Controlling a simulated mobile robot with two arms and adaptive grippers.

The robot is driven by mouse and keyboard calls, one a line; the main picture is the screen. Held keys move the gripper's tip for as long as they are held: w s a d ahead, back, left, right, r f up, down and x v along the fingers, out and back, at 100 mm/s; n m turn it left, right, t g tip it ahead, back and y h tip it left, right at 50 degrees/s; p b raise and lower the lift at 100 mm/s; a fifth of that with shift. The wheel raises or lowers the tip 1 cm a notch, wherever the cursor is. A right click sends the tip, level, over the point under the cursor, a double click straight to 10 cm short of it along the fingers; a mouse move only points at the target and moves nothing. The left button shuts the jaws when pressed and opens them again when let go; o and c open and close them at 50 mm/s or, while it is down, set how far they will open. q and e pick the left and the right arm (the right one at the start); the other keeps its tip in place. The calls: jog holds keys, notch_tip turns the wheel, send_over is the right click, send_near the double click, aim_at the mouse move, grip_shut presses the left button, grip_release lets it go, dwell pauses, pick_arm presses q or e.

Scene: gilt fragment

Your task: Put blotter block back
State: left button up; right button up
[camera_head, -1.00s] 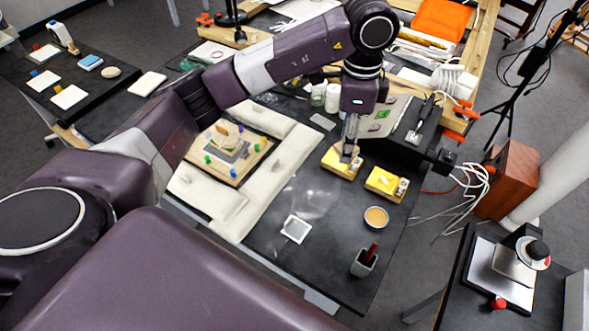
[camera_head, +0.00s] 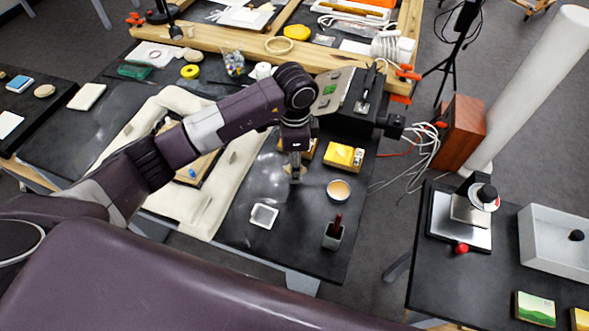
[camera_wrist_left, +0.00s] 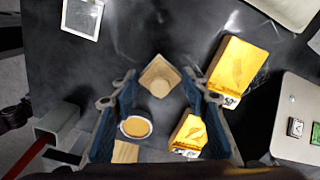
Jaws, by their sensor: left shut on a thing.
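My left gripper (camera_head: 294,176) hangs over the dark table. In the left wrist view its two blue fingers (camera_wrist_left: 158,84) are shut on a small pale wooden block (camera_wrist_left: 159,77), which looks like the blotter block. In the head view only a little of the block (camera_head: 294,170) shows below the fingers. Its lower side is hidden, so I cannot tell whether it touches the table. A yellow pad (camera_wrist_left: 235,68) and a second yellow pad (camera_head: 344,156) lie close by, apart from the block. My right gripper is not in view.
A pale padded border (camera_head: 205,205) lies left. A black box (camera_head: 362,112) stands behind. Bare tabletop lies between them.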

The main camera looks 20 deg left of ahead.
pick_arm(q)
notch_tip(320, 180, down, 3)
jog(key=shift+s+r, duration=0.1)
jog(key=shift+r, duration=0.05)
jog(key=shift+a+f+p, duration=0.1)
jog(key=shift+f+p, duration=0.2)
jog(key=shift+f, duration=0.2)
jog(key=shift+f, duration=0.1)
jog(key=o, duration=1)
